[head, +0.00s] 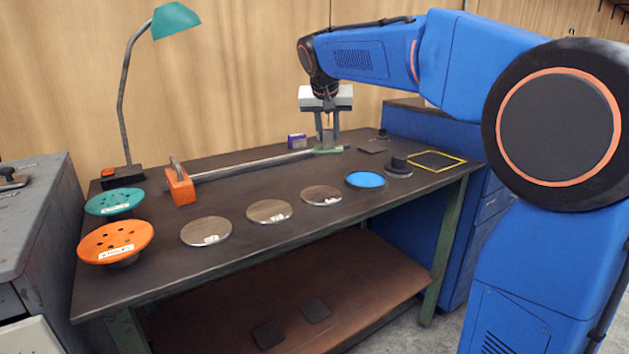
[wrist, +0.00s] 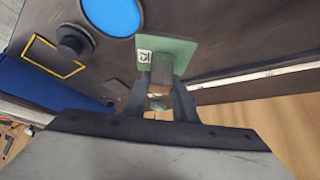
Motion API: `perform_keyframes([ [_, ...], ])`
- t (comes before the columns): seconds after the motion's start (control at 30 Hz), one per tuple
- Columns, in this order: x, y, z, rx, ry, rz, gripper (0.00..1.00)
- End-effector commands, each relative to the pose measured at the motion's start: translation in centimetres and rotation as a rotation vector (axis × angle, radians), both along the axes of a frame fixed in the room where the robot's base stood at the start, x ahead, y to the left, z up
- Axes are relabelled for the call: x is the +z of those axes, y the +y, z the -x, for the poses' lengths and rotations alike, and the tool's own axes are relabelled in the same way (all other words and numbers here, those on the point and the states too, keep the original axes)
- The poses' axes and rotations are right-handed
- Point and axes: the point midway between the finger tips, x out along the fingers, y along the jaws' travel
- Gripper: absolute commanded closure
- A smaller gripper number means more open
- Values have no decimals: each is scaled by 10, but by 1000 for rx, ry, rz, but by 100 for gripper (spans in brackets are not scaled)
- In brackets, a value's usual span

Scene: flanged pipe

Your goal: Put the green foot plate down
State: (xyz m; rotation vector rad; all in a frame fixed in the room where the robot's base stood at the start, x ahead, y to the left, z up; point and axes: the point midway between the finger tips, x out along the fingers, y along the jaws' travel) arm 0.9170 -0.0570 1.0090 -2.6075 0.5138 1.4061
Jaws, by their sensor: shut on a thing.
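The green foot plate (head: 328,150) is under my gripper (head: 327,138) near the back of the bench in the head view. In the wrist view the plate (wrist: 181,50) is a flat green square with a white label and a grey upright block. My gripper (wrist: 161,92) is shut on that block. I cannot tell whether the plate touches the bench top or hangs just above it.
A yellow outlined square (head: 437,161) lies empty at the bench's right end, beside a black knobbed part (head: 398,168) and a blue disc (head: 366,180). A long rail (head: 250,166) with an orange block (head: 180,186) runs left of the plate. Several discs line the front.

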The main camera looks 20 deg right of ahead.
Motion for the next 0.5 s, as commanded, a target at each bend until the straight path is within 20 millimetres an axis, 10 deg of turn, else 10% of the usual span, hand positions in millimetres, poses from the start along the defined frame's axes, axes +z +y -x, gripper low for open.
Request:
perform_keyframes([
  [0.23,7,-2,-2,-92,-63,-11,100],
  [0.5,-30,-2,-2,-102,-68,-14,100],
])
